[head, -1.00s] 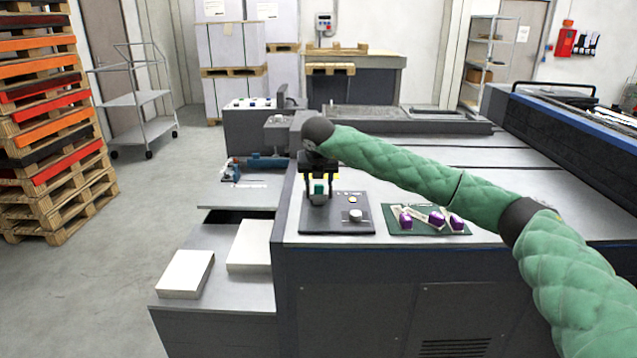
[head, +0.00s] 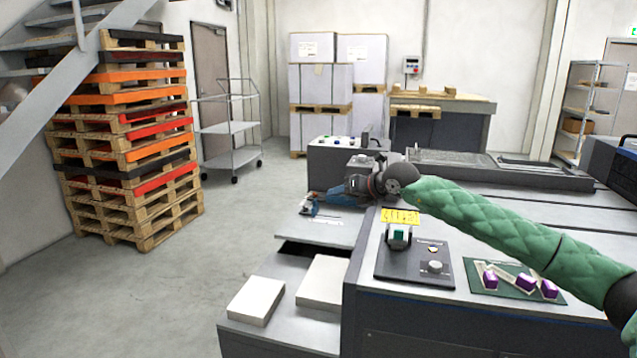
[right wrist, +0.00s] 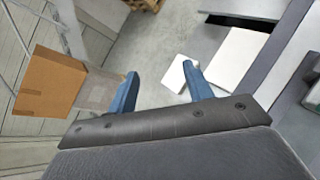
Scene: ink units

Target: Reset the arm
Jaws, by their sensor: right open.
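My right gripper (head: 352,184) is raised above the left edge of the machine top, pointing away from the dark plate. In the right wrist view its two blue fingers (right wrist: 160,90) stand wide apart with nothing between them. The dark plate (head: 388,265) lies on the machine top and carries a small unit with a yellow label (head: 400,216), a green part (head: 399,236) and a round knob (head: 435,266). My left gripper is not in view.
A green mat (head: 490,280) with several purple-ended pieces lies right of the plate. Two white blocks (head: 256,300) lie on the lower left ledge. Stacked pallets (head: 125,150) stand left; the floor between is clear.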

